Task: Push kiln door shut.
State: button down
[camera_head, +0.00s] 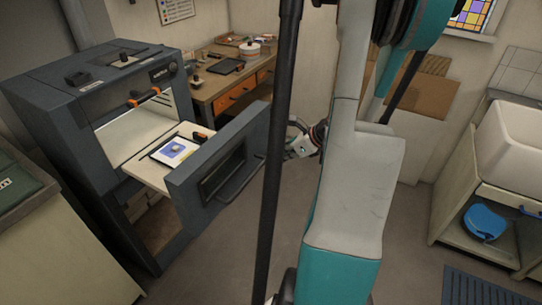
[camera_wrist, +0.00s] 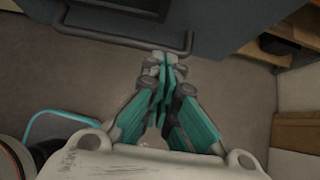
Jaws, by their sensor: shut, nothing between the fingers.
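The kiln (camera_head: 50,110) stands at the left in the head view. Its dark grey-blue door (camera_head: 190,192) is out in front of the kiln body, with a pale shelf (camera_head: 150,172) between them. A bar handle (camera_head: 243,182) runs along the door's front, and shows in the wrist view (camera_wrist: 120,44). My gripper (camera_wrist: 157,62) is shut and empty, its tips close to the handle bar near its right end. I cannot tell whether they touch.
A wooden workbench (camera_head: 235,88) with orange drawers stands behind the kiln. A sink (camera_head: 515,140) over a cabinet with a blue basin (camera_head: 484,221) is at the right. A cabinet (camera_head: 60,255) stands at front left. The floor (camera_head: 215,265) before the door is clear.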

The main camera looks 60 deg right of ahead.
aim_at(247, 159)
jog(key=b+x, duration=0.1)
jog(key=x, duration=0.2)
jog(key=b+x, duration=0.1)
jog(key=x, duration=0.2)
jog(key=w+r+b+x, duration=0.1)
jog(key=x, duration=0.3)
jog(key=shift+w, duration=0.9)
jog(key=shift+w, duration=0.1)
jog(key=shift+w+a, duration=0.15)
jog(key=shift+w, duration=0.4)
jog(key=w+a, duration=0.1)
jog(key=w, duration=1.2)
jog(key=w+a, duration=0.1)
jog(key=w, duration=1.3)
jog(key=w+a, duration=0.1)
jog(key=w, duration=1.2)
jog(key=shift+w, duration=0.2)
jog(key=shift+w+r, duration=0.15)
jog(key=shift+w, duration=0.1)
